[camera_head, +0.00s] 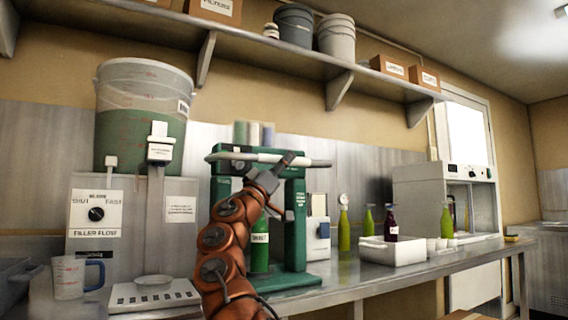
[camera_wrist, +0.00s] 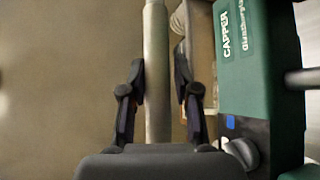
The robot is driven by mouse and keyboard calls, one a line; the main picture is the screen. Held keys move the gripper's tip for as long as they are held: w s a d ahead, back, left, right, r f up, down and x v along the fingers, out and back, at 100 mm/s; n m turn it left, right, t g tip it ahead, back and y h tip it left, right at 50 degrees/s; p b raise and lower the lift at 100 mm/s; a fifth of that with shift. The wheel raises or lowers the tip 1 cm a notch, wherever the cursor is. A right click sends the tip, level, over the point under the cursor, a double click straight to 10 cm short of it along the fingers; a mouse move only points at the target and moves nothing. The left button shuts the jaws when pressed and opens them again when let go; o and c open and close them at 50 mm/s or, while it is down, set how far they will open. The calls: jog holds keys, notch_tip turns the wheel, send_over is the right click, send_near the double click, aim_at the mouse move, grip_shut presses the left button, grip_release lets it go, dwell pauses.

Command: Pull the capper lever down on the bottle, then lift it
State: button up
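The green capper (camera_head: 297,225) stands on the steel bench, with its pale lever (camera_head: 235,156) running roughly level across its top. In the wrist view the lever (camera_wrist: 157,80) passes between the fingers of my gripper (camera_wrist: 158,85). The fingers are open on either side of it, with a small gap at the right finger; contact at the left finger is unclear. In the head view my gripper (camera_head: 288,160) is at the lever, right of its middle. A green labelled bottle (camera_head: 260,245) stands upright inside the capper frame, partly hidden by my copper arm. Its cap is not visible.
Left are a filler unit (camera_head: 95,215), a large bucket (camera_head: 145,85), a scale (camera_head: 155,298) and a measuring jug (camera_head: 75,278). Right are a white crate (camera_head: 390,253) and several bottles. A shelf (camera_head: 290,48) spans above.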

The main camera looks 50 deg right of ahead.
jog(key=o, duration=0.3)
jog(key=shift+o, duration=0.2)
jog(key=shift+a, duration=0.2)
jog(key=shift+s+a+f, duration=0.15)
jog(key=shift+a+f, duration=0.1)
jog(key=shift+a, duration=0.05)
jog(key=v, duration=0.6)
jog(key=shift+f, duration=0.3)
jog(key=shift+a, duration=0.1)
dwell(0.4)
